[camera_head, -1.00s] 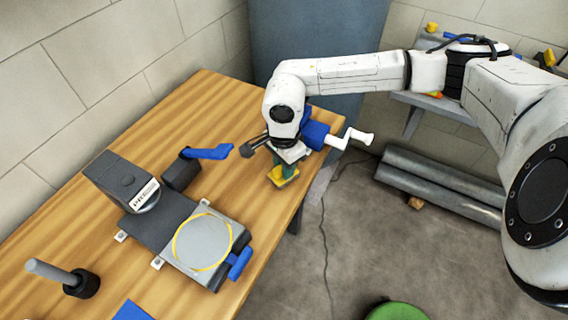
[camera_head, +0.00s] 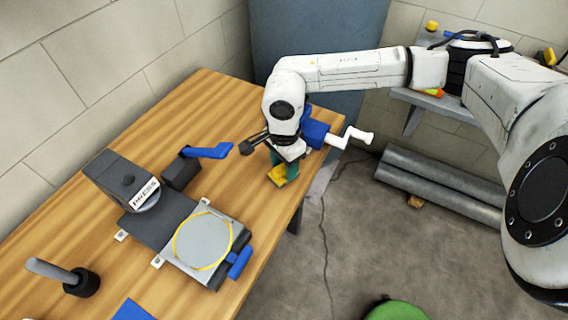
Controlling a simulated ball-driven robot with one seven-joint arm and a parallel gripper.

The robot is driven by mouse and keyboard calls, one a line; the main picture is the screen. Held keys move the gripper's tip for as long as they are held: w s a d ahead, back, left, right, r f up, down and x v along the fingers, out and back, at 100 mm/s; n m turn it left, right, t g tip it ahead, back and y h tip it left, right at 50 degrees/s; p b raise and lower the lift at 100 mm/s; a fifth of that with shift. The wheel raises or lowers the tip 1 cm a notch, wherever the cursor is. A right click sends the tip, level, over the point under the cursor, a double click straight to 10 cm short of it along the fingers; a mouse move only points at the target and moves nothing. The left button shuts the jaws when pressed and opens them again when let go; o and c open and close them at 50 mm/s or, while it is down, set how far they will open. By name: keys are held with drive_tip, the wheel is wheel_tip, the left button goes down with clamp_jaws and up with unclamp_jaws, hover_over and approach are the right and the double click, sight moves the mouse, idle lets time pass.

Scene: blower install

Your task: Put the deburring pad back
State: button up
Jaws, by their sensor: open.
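A small yellow piece (camera_head: 277,175), which looks like the deburring pad, rests on the wooden table (camera_head: 225,115) near its right edge. My gripper (camera_head: 284,168) points down right over it, with teal fingers spread apart beside the yellow piece. The gripper is open and does not clamp it. The wrist and fingers hide part of the piece, so its full shape is unclear.
A blue vise-like device (camera_head: 314,134) with a white crank stands just behind my wrist. A grey machine (camera_head: 160,220) with a round plate and blue levers fills the table's left middle. A dark-based rod (camera_head: 82,284) stands at front left. Bare wood lies around the pad.

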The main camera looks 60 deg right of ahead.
wheel_tip(320, 180, up, 12)
drive_tip(key=b, duration=0.2)
drive_tip(key=shift+f, duration=0.2)
